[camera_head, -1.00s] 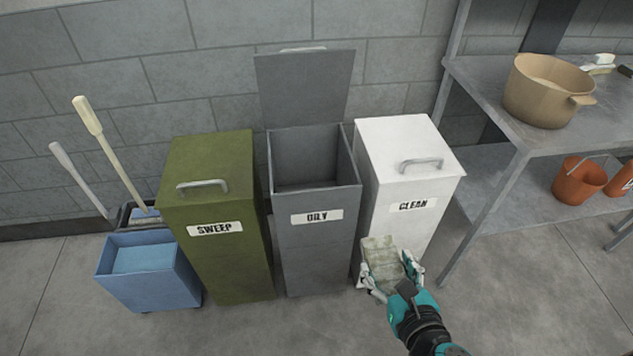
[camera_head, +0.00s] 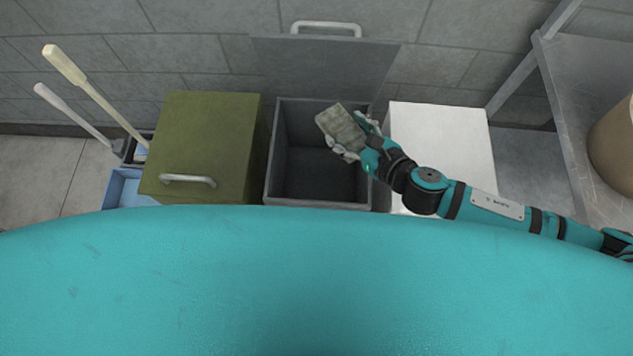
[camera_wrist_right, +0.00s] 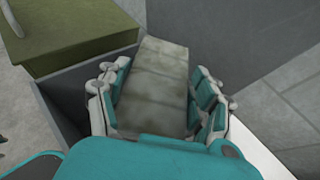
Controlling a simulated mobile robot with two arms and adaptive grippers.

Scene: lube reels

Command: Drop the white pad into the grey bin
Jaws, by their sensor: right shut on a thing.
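The white pad (camera_head: 341,129), dirty and greyish with creases, is in my right gripper (camera_head: 354,139), which is shut on it. In the head view the gripper and pad are over the open mouth of the grey bin (camera_head: 283,150), toward its right side. The bin's lid (camera_head: 325,68) stands raised against the wall and its inside looks empty. In the right wrist view the pad (camera_wrist_right: 154,82) sits between the two fingers (camera_wrist_right: 158,98), with the grey bin's wall (camera_wrist_right: 62,112) around it. My left gripper is not in view.
A green bin (camera_head: 207,140) with a shut lid stands left of the grey bin. A white bin (camera_head: 440,140) stands right of it, under my right arm. A blue bucket (camera_head: 122,188) and two mop handles (camera_head: 100,98) are at the left. A metal shelf (camera_head: 595,95) is at the right.

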